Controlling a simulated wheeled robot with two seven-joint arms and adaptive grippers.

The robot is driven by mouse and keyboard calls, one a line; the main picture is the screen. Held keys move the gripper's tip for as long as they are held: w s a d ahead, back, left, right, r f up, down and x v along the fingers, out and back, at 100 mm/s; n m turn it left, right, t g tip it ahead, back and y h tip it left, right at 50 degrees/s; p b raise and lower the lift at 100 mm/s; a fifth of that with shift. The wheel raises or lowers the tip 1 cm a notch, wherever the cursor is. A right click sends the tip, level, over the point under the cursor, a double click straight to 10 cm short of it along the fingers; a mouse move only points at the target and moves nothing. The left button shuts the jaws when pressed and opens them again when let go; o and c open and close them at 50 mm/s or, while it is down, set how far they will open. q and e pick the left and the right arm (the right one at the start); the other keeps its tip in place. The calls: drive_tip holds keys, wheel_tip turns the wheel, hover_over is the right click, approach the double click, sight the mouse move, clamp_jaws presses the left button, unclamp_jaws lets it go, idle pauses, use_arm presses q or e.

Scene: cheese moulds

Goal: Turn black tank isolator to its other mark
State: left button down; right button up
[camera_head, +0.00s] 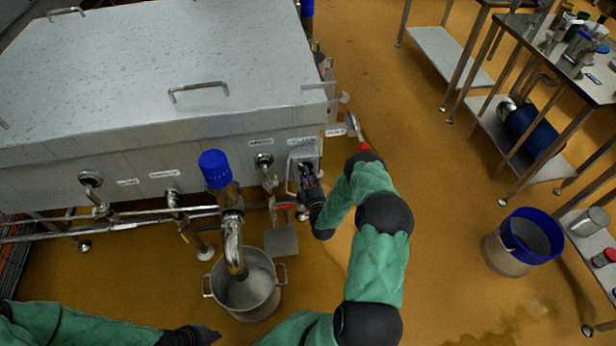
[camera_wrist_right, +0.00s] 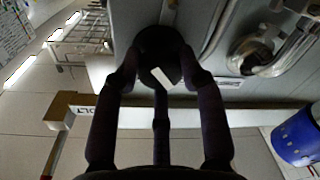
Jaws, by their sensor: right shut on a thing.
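The black tank isolator (camera_wrist_right: 158,48) is a round black knob with a white pointer mark, on the grey side of the tank (camera_head: 150,155). In the right wrist view my right gripper (camera_wrist_right: 160,78) has its dark fingers on both sides of the knob and is shut on it. The white mark slants between the fingertips. In the head view my right gripper (camera_head: 306,176) is at the tank's front right corner and hides the knob. My left gripper (camera_head: 200,335) is at the bottom edge, away from the tank; its fingers are too dark to read. I cannot see the isolator's printed marks.
A steel pot (camera_head: 272,300) stands on the floor under a pipe with a blue cap (camera_head: 214,168). Pipes and valves run along the tank's front. A blue-rimmed bucket (camera_head: 533,234) and steel tables (camera_head: 450,58) stand at the right. Ochre floor lies free between.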

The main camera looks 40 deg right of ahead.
drive_tip(key=m+b, duration=0.1)
drive_tip(key=m, duration=0.5)
drive_tip(key=m+h+b, duration=0.1)
drive_tip(key=m, duration=0.5)
drive_tip(key=shift+w+r+m, duration=0.15)
drive_tip(key=shift+m, duration=0.25)
drive_tip(key=m, duration=0.4)
drive_tip(key=shift+h, duration=0.3)
drive_tip(key=shift+d+m, duration=0.15)
drive_tip(key=shift+m, duration=0.35)
drive_tip(key=o, duration=1.1)
drive_tip(key=shift+o, duration=0.2)
drive_tip(key=shift+s, duration=0.2)
